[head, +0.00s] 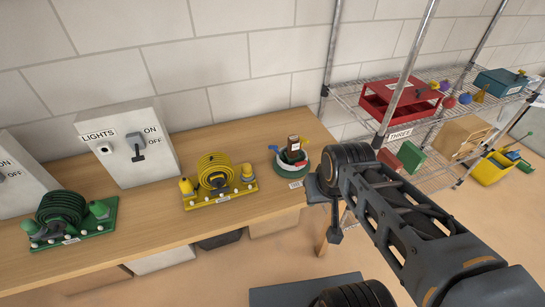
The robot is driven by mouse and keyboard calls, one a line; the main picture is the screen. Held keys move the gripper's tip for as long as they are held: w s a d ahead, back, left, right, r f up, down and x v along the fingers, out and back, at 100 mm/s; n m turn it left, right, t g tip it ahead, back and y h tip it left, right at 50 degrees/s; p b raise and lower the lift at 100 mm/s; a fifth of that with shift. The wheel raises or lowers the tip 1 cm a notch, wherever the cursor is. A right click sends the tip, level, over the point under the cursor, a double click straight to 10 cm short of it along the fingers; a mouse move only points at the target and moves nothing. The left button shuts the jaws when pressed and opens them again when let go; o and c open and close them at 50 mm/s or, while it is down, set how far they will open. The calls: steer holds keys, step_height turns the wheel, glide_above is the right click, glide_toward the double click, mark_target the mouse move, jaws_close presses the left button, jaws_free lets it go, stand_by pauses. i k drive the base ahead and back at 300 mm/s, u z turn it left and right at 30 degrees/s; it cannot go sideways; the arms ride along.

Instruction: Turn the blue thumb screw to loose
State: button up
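A small blue piece (274,148), which may be the blue thumb screw, sticks out at the left of a round green and white fixture (289,166) near the right end of the wooden workbench. Its setting is too small to read. A dark brown block (294,145) stands on the fixture, with a small yellow piece beside it. My gripper (322,199) is at the bench's right edge, just right of the fixture and apart from the blue piece. My arm partly hides it, and its fingers are not clear.
The workbench (150,238) also bears a yellow coiled-hose set (215,178), a green one (62,212) and a grey LIGHTS switch box (128,150). A wire shelf (345,92) with a red box (402,100) stands at right, behind my arm. Bare bench lies between the yellow set and the fixture.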

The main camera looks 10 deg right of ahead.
mark_target(275, 148)
steer(key=z, duration=0.35)
steer(key=i, duration=0.6)
steer(key=u, duration=1.15)
